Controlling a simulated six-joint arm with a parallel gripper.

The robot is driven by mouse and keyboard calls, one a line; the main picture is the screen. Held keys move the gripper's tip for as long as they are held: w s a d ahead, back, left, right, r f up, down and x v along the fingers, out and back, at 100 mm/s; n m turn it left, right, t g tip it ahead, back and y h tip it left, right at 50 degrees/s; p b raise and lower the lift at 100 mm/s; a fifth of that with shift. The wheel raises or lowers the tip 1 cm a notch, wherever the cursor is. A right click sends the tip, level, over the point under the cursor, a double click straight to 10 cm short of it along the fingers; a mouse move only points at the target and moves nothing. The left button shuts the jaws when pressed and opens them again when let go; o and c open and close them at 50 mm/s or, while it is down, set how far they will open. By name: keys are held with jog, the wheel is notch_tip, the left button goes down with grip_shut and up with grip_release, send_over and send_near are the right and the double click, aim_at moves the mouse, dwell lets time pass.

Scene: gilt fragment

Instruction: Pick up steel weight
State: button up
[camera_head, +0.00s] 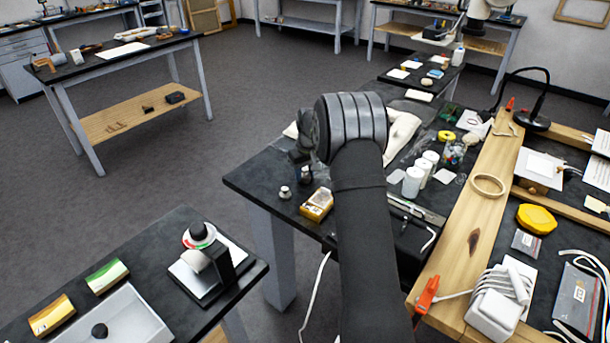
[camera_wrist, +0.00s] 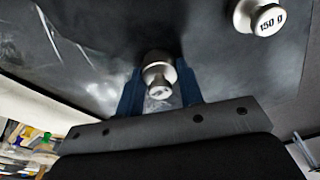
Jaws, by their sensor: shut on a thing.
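A small steel weight (camera_wrist: 158,72) with a knobbed top stands between the two blue fingers of my gripper (camera_wrist: 160,88) in the wrist view. The fingers are shut on it. The marking on its top is too small to read. In the head view this weight (camera_head: 305,176) shows just below my gripper (camera_head: 303,160), close to the black tabletop; I cannot tell whether it touches the top. A second steel weight, marked 150 g (camera_wrist: 262,16), stands apart at the upper right of the wrist view. It is also in the head view (camera_head: 285,192), left of the gripper.
A yellow box (camera_head: 317,204) lies near the table's front edge. White bottles (camera_head: 412,182) stand right of my arm. A wooden frame (camera_head: 470,235) and yellow lump (camera_head: 536,219) lie further right. A scale (camera_head: 210,272) stands on a separate table at lower left, across a gap.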

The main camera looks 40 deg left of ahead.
jog(key=shift+r, duration=0.6)
jog(key=r, duration=0.2)
jog(key=d+r, duration=0.1)
jog(key=shift+w+d+r, duration=0.1)
jog(key=shift+w+r, duration=0.1)
jog(key=shift+r, duration=0.15)
jog(key=w+d+r, duration=0.2)
jog(key=d+r, duration=0.4)
jog(key=d, duration=0.4)
jog(key=m+t+h, duration=0.1)
jog(key=m+h, duration=0.1)
jog(key=m, duration=1.1)
send_over(321, 199)
jog(key=shift+s+f, duration=0.2)
jog(key=shift+f, duration=0.35)
jog(key=shift+s+f, duration=0.15)
jog(key=shift+f, duration=0.4)
jog(key=shift+f, duration=0.1)
jog(key=shift+y, duration=0.3)
jog(key=shift+f, duration=2.65)
jog(key=shift+f, duration=0.15)
